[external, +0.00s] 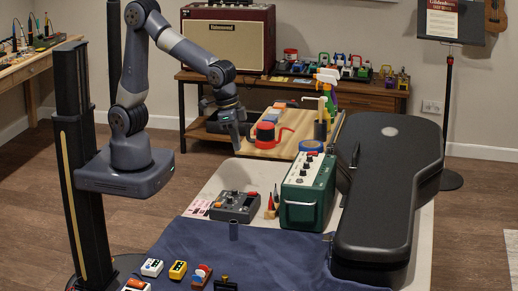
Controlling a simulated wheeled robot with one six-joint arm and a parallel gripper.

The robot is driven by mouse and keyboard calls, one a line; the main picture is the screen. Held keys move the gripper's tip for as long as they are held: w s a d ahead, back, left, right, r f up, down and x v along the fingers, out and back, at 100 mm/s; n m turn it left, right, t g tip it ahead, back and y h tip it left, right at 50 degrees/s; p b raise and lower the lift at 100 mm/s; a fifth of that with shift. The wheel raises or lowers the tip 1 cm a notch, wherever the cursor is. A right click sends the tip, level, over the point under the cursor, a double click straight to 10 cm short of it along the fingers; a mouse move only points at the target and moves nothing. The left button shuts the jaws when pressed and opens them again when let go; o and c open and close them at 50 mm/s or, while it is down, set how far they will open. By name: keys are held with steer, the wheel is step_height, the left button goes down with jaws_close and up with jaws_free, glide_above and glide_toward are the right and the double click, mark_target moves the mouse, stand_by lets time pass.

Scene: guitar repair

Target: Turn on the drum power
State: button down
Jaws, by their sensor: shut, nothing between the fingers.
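A dark grey box with knobs and a small red spot (236,206) lies on the table in front of me; it looks like the drum unit, but its labels and power switch are too small to make out. A green box with a white top panel and a front handle (303,203) stands to its right. My gripper (236,143) points down above the far part of the table, well above and behind the grey box. It is shut and empty, apart from both boxes.
A black guitar case (384,190) fills the table's right side. A blue cloth (275,262) covers the near part, with several small pedals and a dark cylinder (234,231). Small red and black cones (270,206) stand between the boxes. A wooden board (288,150) with tools lies behind.

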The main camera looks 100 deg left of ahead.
mark_target(255, 193)
steer(key=w+n, duration=0.1)
steer(key=n, duration=0.4)
steer(key=w+n, duration=0.1)
steer(key=n, duration=0.5)
steer(key=w+n, duration=0.1)
steer(key=n, duration=0.4)
steer(key=shift+r+n+g, duration=0.3)
steer(key=shift+r+n, duration=0.1)
steer(key=shift+f, duration=0.1)
steer(key=f, duration=0.4)
steer(key=w+f, duration=0.1)
steer(key=f, duration=0.4)
steer(key=w+f, duration=0.1)
steer(key=f, duration=0.3)
steer(key=shift+w+f+p, duration=0.1)
steer(key=shift+f+p, duration=0.2)
